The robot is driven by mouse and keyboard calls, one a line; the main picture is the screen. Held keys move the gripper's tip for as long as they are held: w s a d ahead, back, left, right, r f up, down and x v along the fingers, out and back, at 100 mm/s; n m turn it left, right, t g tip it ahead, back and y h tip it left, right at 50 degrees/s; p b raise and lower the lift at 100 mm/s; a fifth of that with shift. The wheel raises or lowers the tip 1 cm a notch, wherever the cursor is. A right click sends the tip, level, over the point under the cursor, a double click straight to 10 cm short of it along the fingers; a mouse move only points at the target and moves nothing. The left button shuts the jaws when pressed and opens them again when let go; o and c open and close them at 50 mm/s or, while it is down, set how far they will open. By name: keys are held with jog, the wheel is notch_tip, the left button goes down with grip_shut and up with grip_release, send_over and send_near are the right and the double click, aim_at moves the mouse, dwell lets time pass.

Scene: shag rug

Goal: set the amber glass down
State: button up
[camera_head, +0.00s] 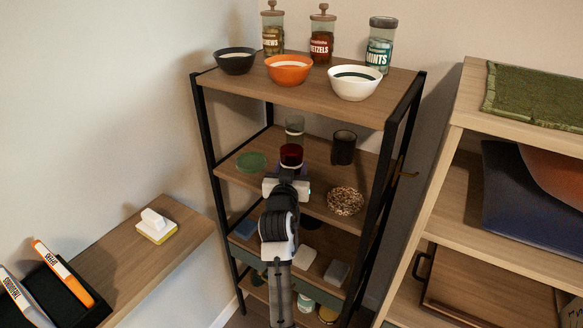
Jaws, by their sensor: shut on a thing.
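The amber glass (291,153) looks deep red here and stands upright at the far end of my gripper (287,179). My gripper is shut on it, over the front of the second shelf (315,203) of the black-framed rack. The wrist and jaws hide the glass's lower part. I cannot tell whether its base touches the shelf. A little purple shows just below it.
On that shelf, a green dish (251,161) is at left, a greenish glass (294,128) behind, a dark glass (344,147) at right, and a speckled bowl (346,201) at front right. The top board (310,91) overhangs, holding bowls and jars. Rack posts flank the shelf.

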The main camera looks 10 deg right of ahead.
jog(key=shift+f, duration=0.25)
jog(key=shift+f, duration=0.2)
jog(key=o, duration=1.2)
jog(key=shift+c, duration=0.2)
jog(key=shift+r, duration=0.1)
